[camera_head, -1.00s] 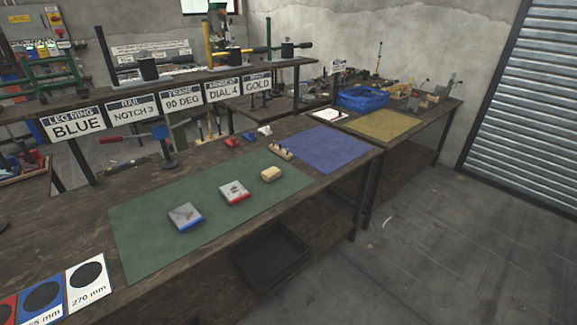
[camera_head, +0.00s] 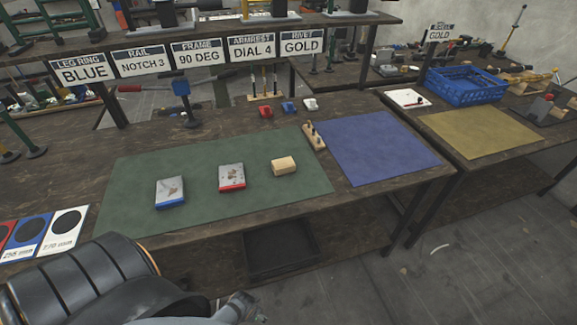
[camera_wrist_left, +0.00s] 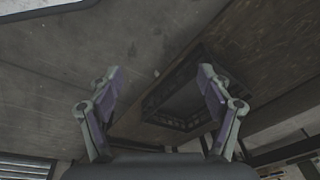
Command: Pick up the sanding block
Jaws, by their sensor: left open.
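The sanding block is most likely the small tan block (camera_head: 284,166) on the right part of the green mat (camera_head: 130,190) in the head view. A box with a red edge (camera_head: 231,177) and a box with a blue edge (camera_head: 170,192) lie to its left. My left arm comes in at the bottom left of the head view, below the table's front edge. In the left wrist view my left gripper (camera_wrist_left: 160,70) is open and empty, with the floor and a dark crate beyond its fingers. My right gripper is not in view.
A wooden peg holder (camera_head: 313,136) stands between the green mat and the blue mat (camera_head: 378,148). Small red, blue and white parts lie behind. A black crate (camera_head: 280,250) sits below the table. A blue basket (camera_head: 466,87) is on the right table. The mat around the block is clear.

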